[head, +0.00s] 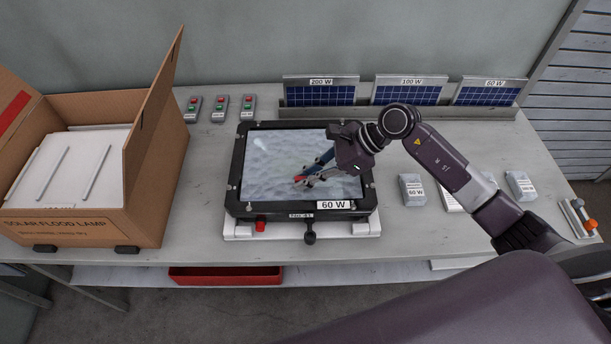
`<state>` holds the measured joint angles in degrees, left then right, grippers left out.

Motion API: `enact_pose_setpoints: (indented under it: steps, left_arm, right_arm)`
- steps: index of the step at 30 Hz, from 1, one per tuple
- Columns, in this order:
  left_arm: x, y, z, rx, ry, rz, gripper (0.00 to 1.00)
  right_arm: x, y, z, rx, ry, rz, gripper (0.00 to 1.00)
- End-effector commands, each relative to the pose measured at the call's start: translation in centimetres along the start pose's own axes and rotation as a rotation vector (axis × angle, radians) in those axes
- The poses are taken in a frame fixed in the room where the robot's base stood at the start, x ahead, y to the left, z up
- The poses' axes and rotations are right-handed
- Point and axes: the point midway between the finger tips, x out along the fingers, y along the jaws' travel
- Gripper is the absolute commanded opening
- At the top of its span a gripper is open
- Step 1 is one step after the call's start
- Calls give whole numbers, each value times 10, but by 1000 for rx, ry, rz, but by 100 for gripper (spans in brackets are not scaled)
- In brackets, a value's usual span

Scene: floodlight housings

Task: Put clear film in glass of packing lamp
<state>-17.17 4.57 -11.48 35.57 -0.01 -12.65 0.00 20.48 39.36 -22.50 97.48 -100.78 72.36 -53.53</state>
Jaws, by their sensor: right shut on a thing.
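The packing lamp (231,206) lies face up in the middle of the bench, a black-framed floodlight marked 60 W. Its glass (262,182) looks pale grey and rippled; I cannot make out the edges of a clear film against it. My right gripper (302,180) reaches in from the right and points down-left over the glass. Its fingers are shut at a small red piece, which looks like a tab of the clear film. The gripper hides part of the glass. I cannot tell whether the fingertips touch the glass. My left gripper is out of view.
An open cardboard box (75,230) with white panels stands at the left. Several small red-and-green button units (219,108) lie behind. Solar panels marked 200 W (320,92), 100 W and 60 W stand in a rack at the back. Small grey boxes (412,190) lie right of the lamp.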

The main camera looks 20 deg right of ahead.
Motion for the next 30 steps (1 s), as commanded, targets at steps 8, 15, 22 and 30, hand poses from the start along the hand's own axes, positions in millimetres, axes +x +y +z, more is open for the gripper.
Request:
enact_pose_setpoints:
  steps: [8, 15, 22, 30]
  left_arm:
    - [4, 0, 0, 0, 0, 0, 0]
    - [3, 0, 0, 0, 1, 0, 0]
    - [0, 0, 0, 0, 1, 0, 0]
    - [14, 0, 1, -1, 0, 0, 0]
  right_arm:
    - [2, 0, -1, 0, 0, 0, 14]
    - [1, 0, -1, 0, -1, 1, 27]
    - [-1, 0, 1, 0, -1, 0, 27]
    - [-43, -2, -3, -2, 4, -5, 27]
